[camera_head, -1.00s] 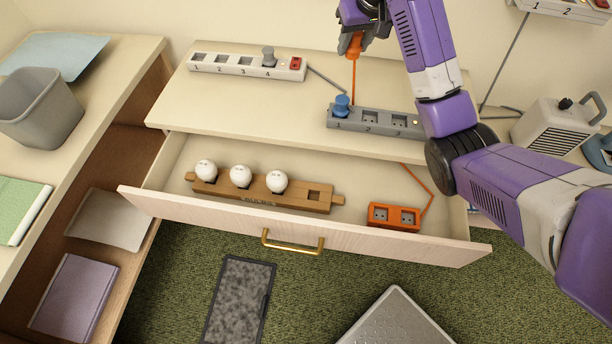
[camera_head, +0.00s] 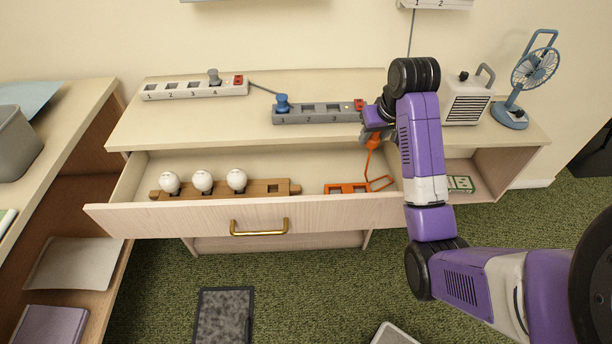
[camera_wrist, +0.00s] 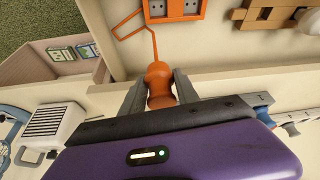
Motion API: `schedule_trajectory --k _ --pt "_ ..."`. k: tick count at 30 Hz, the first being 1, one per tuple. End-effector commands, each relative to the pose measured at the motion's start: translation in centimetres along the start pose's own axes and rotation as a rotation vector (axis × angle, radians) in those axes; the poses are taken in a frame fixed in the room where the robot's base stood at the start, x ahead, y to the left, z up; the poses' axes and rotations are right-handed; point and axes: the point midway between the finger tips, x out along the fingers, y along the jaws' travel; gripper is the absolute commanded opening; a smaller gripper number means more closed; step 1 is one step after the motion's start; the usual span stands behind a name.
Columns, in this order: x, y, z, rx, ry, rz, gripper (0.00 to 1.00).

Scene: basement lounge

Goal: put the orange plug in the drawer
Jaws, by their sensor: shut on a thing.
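The orange plug (camera_head: 374,141) is between the fingers of my gripper (camera_head: 374,129), which is shut on it. In the wrist view the plug (camera_wrist: 158,85) sits upright between both fingertips of my gripper (camera_wrist: 158,90), with its orange cord leading to the orange socket block (camera_wrist: 178,8). In the head view the plug hangs at the right end of the open drawer (camera_head: 170,222), near its back edge. Whether it is below the drawer's rim I cannot tell. The orange socket block (camera_head: 345,188) lies inside the drawer at the right.
A grey power strip (camera_head: 322,112) with a blue plug (camera_head: 283,103) and a white strip (camera_head: 190,88) stand on the top. A heater (camera_head: 465,100) and fan (camera_head: 530,75) stand right.

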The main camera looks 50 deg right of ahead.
Motion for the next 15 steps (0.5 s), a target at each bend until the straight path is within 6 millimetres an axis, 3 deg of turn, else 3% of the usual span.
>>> schedule_trajectory --k 5,15 --pt "1.5 0.0 0.7 0.001 -0.004 0.000 0.00" --pt "9.0 0.0 3.9 0.000 -0.006 -0.001 0.00"
